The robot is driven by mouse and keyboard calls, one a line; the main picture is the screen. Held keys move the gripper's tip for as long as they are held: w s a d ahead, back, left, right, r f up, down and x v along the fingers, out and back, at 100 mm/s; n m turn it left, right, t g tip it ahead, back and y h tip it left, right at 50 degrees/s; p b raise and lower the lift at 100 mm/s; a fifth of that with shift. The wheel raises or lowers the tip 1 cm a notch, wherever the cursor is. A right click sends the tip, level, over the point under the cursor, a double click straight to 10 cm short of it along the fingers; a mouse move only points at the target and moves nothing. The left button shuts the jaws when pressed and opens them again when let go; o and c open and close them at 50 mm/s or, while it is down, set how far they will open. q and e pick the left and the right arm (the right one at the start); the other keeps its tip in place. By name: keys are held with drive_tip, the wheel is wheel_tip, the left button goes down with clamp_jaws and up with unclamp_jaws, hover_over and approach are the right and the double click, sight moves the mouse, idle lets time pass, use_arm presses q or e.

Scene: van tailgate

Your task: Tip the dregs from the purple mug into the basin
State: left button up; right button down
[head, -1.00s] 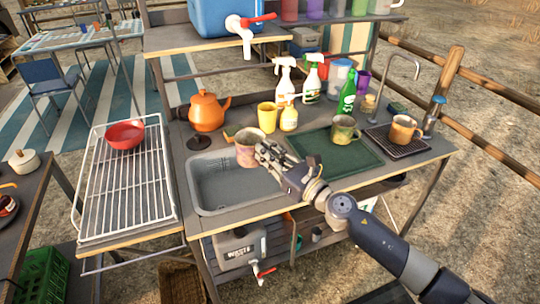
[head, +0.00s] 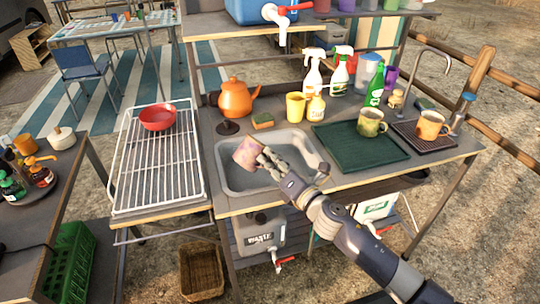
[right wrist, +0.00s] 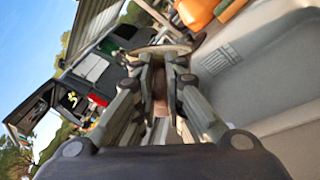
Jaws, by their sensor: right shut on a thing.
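The purple mug (head: 247,153), pinkish with blotchy marks, is held tilted above the grey basin (head: 232,186). My right gripper (head: 264,160) is shut on it from the right. In the right wrist view, part of the mug (right wrist: 160,88) shows between the fingers of my right gripper (right wrist: 161,75), and the basin (right wrist: 238,40) fills the right side. The inside of the mug and any liquid cannot be made out. My left gripper is not in view.
An orange kettle (head: 236,99) and a sponge (head: 263,121) stand behind the basin. A green tray (head: 350,148) with a green mug (head: 370,123) lies to the right. A wire rack (head: 155,180) with a red bowl (head: 157,117) is left.

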drive_tip(key=d+m+p, duration=0.1)
drive_tip(key=m+p, duration=0.1)
drive_tip(key=m, duration=0.1)
drive_tip(key=w+m+p, duration=0.1)
drive_tip(key=m+p, duration=0.1)
drive_tip(key=m, duration=0.2)
drive_tip(key=w+d+m+p, duration=0.1)
drive_tip(key=m+p, duration=0.1)
drive_tip(key=m, duration=0.1)
drive_tip(key=shift+w+d+m+g, duration=0.15)
drive_tip(key=shift+d+m+g, duration=0.2)
drive_tip(key=shift+m+g, duration=0.05)
